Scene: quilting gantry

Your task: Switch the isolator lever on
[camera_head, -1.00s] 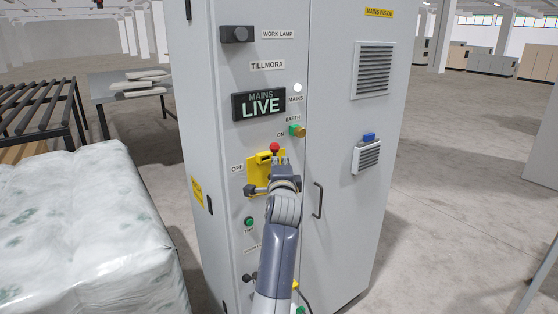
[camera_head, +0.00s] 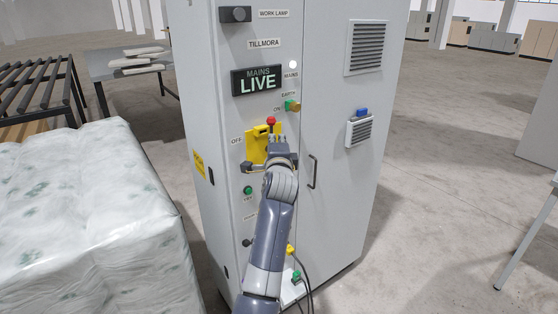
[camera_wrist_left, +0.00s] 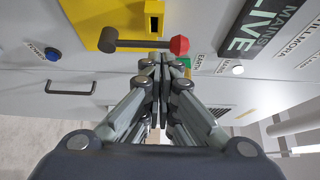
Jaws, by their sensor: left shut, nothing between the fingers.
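The isolator lever, a dark bar with a red knob (camera_head: 271,121), stands on a yellow plate (camera_head: 254,150) on the grey cabinet front. The knob is up beside the ON label (camera_head: 277,109); the OFF label (camera_head: 237,141) is at left. In the left wrist view the lever (camera_wrist_left: 140,44) runs from a dark pivot to the red knob (camera_wrist_left: 180,45). My left gripper (camera_head: 278,139) is shut and empty, just below and right of the knob, partly covering the plate. In the wrist view its tips (camera_wrist_left: 160,62) are close to the knob; contact cannot be told. My right gripper is not in view.
The lit sign (camera_head: 257,81) reads MAINS LIVE. A door handle (camera_head: 313,171) is right of my arm.

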